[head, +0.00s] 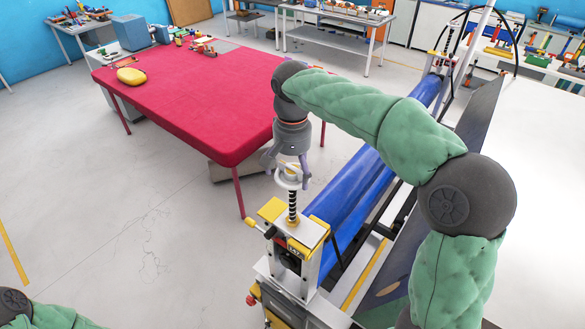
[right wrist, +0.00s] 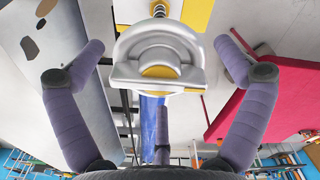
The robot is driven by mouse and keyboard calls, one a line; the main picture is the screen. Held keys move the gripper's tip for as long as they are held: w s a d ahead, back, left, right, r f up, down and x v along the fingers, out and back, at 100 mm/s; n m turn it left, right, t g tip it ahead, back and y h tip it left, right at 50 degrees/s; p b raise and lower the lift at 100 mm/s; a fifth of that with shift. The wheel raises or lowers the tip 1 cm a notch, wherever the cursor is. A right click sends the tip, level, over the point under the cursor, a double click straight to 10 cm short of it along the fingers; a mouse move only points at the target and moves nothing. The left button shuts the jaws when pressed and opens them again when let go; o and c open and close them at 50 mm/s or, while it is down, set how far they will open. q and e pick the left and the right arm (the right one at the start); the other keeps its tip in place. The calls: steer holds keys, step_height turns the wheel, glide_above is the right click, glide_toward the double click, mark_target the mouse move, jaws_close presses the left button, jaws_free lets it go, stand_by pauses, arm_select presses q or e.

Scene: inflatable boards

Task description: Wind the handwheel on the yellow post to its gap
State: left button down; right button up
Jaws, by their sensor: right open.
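The handwheel (head: 291,182) is a pale silver ring on top of a black threaded screw (head: 292,207), above the near post with yellow blocks (head: 310,233). In the right wrist view the handwheel (right wrist: 160,48) fills the middle, a silver rounded shape with a yellow centre. My right gripper (head: 287,166) hangs over it from above. Its purple fingers are spread on both sides of the wheel, and the right wrist view shows gaps between them and it. A third finger shows below the wheel there. My left gripper is out of view; only part of my left arm shows at lower left.
Long blue rollers (head: 355,190) run from the near post to a similar far post (head: 440,62). A red table (head: 200,95) with a yellow object (head: 131,76) stands left. A grey panel (head: 455,170) is right of the rollers. The left floor is mostly clear.

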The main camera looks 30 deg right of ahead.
steer(key=c, duration=1)
steer(key=shift+o, duration=0.2)
steer(key=shift+n, duration=0.4)
steer(key=n+p, duration=0.1)
steer(key=n, duration=0.1)
steer(key=shift+n, duration=0.4)
steer(key=n, duration=0.3)
steer(key=shift+n+p, duration=0.3)
steer(key=n, duration=0.3)
steer(key=shift+n+p, duration=0.3)
steer(key=shift+a+f+n, duration=0.1)
steer(key=shift+f+n, duration=0.05)
steer(key=shift+n, duration=1.55)
